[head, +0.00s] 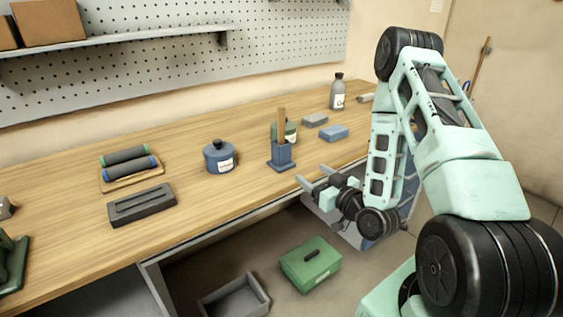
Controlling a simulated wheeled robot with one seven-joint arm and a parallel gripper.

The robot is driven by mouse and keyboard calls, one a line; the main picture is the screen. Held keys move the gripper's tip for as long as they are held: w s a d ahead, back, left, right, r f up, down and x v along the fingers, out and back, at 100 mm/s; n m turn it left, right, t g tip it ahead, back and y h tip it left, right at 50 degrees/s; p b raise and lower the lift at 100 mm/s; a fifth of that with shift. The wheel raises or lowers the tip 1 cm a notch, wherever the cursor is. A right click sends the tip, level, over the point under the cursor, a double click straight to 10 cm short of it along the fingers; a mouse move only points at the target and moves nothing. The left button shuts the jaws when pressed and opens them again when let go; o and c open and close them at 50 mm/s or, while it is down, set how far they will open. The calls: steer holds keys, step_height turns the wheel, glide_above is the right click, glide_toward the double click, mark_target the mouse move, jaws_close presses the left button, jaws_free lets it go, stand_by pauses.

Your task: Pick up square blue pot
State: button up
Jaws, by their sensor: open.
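The square blue pot (280,158) stands upright on the wooden workbench, near its front edge. A flat wooden stick (281,125) rises out of it. My gripper (311,174) is open and empty, to the right of the pot and slightly lower in the picture, with its two fingers pointing toward the pot's side. The fingers look apart from the pot.
A round blue lidded pot (219,158) stands to the left. Blue (334,132) and grey (315,120) blocks and a grey bottle (338,93) are behind to the right. A dark grey block (141,205) lies left. A green box (311,264) is below the bench.

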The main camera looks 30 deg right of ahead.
mark_target(286, 154)
steer(key=w+b, duration=0.2)
steer(key=w, duration=0.2)
steer(key=w+b, duration=0.1)
steer(key=w, duration=0.4)
steer(key=shift+w+a+r+b, duration=0.1)
steer(key=shift+w+a+b, duration=0.1)
steer(key=shift+w+b, duration=0.15)
steer(key=shift+w+p, duration=0.85)
steer(key=shift+w, duration=2.2)
steer(key=c, duration=1.3)
